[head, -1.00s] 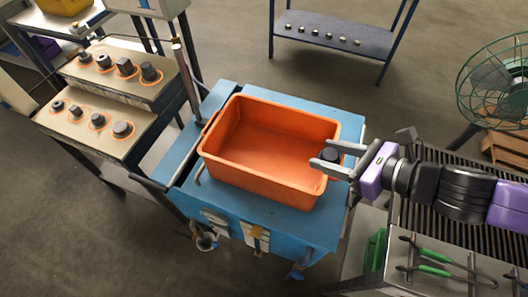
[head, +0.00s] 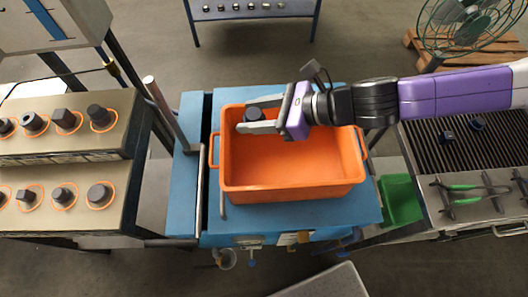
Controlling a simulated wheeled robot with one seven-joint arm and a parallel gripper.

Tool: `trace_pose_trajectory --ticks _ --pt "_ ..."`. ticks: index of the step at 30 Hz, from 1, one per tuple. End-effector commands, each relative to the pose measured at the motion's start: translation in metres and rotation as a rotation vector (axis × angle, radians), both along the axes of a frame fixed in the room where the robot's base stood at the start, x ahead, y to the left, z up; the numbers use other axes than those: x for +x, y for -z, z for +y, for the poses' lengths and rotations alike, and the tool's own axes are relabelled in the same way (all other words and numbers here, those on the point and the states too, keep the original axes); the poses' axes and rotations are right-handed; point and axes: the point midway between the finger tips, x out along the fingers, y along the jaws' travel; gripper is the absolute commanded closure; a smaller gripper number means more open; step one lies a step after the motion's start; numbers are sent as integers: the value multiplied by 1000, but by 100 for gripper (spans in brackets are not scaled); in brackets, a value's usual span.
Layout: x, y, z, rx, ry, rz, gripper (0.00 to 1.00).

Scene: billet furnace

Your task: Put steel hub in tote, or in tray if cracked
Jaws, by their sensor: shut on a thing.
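The orange tote (head: 290,185) stands on a blue cart, and its visible floor is bare. My gripper (head: 252,120) reaches in from the right and is over the back left part of the tote. Its two fingers are shut on a small dark steel hub (head: 254,114). The fingers hide part of the hub, and I cannot tell whether it is cracked. I cannot make out how high it is above the tote floor. I cannot identify a tray for cracked parts in this view.
The blue cart (head: 190,210) carries an upright post at its left. Stepped benches at left hold several dark parts in orange rings (head: 100,195). A green bin (head: 400,200) and a slatted grill (head: 465,140) with green-handled tongs are at right. A fan (head: 465,25) stands behind.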

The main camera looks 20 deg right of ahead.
Motion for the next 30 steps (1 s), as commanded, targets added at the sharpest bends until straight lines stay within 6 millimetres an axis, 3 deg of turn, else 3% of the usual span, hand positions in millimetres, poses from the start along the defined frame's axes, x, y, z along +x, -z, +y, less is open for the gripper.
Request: trace_pose_trajectory --ticks 8,21,30 --pt "0 41 0 5 3 3 100" --pt "0 138 1 4 2 3 100" --pt "0 166 1 3 0 1 100"
